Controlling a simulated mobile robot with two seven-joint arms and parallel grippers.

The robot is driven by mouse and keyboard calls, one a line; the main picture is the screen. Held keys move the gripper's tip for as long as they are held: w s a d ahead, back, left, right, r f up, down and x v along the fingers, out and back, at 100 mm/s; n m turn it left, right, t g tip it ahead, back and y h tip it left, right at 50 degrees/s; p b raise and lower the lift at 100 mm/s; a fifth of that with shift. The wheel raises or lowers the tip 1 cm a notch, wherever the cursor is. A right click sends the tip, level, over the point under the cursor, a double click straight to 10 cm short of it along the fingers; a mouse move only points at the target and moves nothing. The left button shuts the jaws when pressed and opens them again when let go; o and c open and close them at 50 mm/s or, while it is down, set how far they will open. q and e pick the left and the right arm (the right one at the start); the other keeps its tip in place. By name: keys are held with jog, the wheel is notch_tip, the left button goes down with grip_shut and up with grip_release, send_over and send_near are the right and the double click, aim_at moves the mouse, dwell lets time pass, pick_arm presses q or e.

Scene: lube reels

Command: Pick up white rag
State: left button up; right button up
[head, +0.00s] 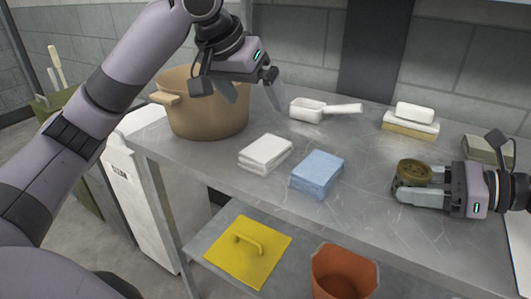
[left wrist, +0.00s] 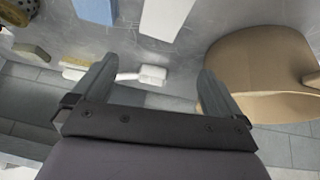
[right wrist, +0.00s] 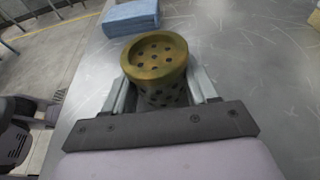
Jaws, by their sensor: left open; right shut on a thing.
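The white rag (head: 265,153) lies folded on the metal table, left of a folded blue rag (head: 317,174). My left gripper (head: 256,99) is open and empty, above and behind the white rag, near the tan pot. In the left wrist view the white rag (left wrist: 165,18) shows at the top, beyond the fingers and apart from them. My right gripper (head: 405,188) is shut on a brass perforated cylinder (right wrist: 155,65) at the table's right side. The cylinder's lower part is partly hidden by the fingers.
A tan pot (head: 207,112) stands at the table's left end. A yellow lid (head: 245,262) and an orange bucket (head: 343,274) are below.

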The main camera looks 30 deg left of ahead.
aim_at(263, 149)
pick_arm(q)
jog(key=shift+m+g, duration=0.6)
jog(key=shift+g, duration=0.2)
jog(key=f, duration=0.4)
jog(key=w+f, duration=0.1)
jog(key=f, duration=0.3)
jog(key=d+f, duration=0.1)
jog(key=f, duration=0.3)
jog(key=shift+w, duration=0.4)
jog(key=c, duration=1.1)
